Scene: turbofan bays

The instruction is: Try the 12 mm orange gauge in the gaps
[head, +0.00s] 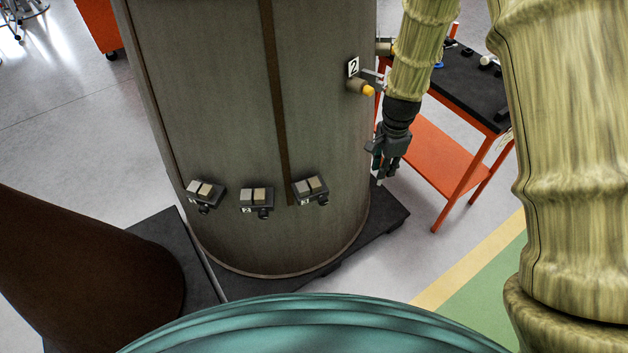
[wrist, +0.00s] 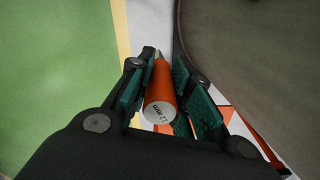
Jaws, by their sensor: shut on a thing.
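My gripper (wrist: 160,90) is shut on the orange gauge (wrist: 162,92), whose pale end face reads "12 mm" in the wrist view. A thin metal tip shows at its far end. In the head view my gripper (head: 386,166) hangs beside the right side of the large grey-brown cylinder (head: 215,120), and the gauge cannot be made out there. Three small blocks, each split by a narrow gap, stand out low on the cylinder: a left one (head: 206,190), a middle one (head: 257,197) and a right one (head: 310,187). My gripper is apart from them, to the right.
A fitting with an orange-yellow end (head: 367,91) and a "2" label juts from the cylinder above my gripper. An orange cart (head: 440,165) with a black top stands at right. A dark brown cone (head: 90,260) is at left. Open floor (head: 400,255) lies at lower right.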

